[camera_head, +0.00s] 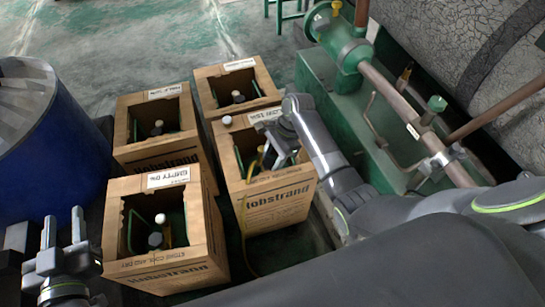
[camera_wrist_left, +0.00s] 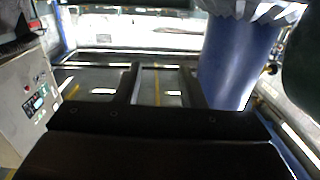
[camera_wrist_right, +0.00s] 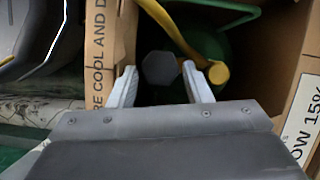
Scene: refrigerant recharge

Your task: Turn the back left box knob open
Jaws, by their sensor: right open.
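The back left cardboard box (camera_head: 140,104) stands open-topped, with a green bottle inside. Its pale knob (camera_head: 158,124) shows in the opening, with no gripper near it. My right gripper (camera_head: 270,150) is over the front right box (camera_head: 282,205). In the right wrist view it is open (camera_wrist_right: 160,82), with a dark grey knob (camera_wrist_right: 160,68) near and between its fingertips; I cannot tell whether they touch. A yellow hose (camera_wrist_right: 180,35) runs beside that knob. My left gripper (camera_head: 62,228) is open and empty, left of the front left box (camera_head: 185,262).
The back right box (camera_head: 212,85) holds another dark knob. A blue drum (camera_head: 55,150) stands at the left, and also shows in the left wrist view (camera_wrist_left: 225,65). Green pipework (camera_head: 345,50) stands at the right. Open floor (camera_head: 120,40) lies behind the boxes.

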